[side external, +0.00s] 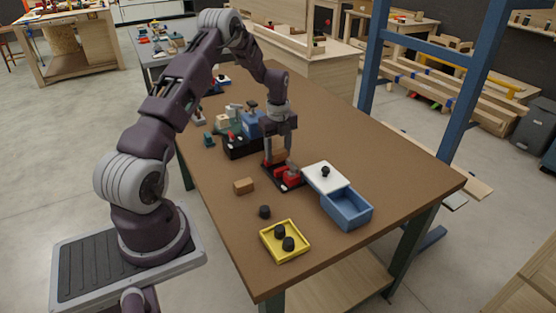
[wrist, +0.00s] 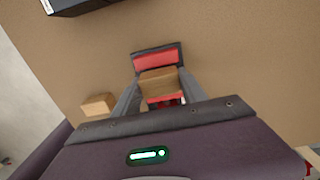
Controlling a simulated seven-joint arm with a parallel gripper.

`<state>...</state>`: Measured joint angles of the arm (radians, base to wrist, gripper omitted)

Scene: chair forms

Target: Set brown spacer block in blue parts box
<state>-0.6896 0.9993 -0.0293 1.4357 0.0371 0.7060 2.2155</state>
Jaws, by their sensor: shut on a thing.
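My gripper (side external: 277,157) points down and is shut on a brown spacer block (side external: 280,154). In the wrist view the block (wrist: 157,80) sits between the two fingers, in front of a red and black fixture (wrist: 156,57). The side external view shows this fixture (side external: 289,177) on the table under my gripper; whether the block touches it I cannot tell. The open blue parts box (side external: 361,222) stands to the right of my gripper, near the table's right edge. Its visible inside looks empty.
A white panel (side external: 319,181) with a black knob (side external: 325,171) adjoins the blue box. A second, tan-brown block (side external: 243,186) lies to the left. A black knob (side external: 264,211) and a yellow tray (side external: 266,244) are nearer the front. A black bin (side external: 243,149) stands behind.

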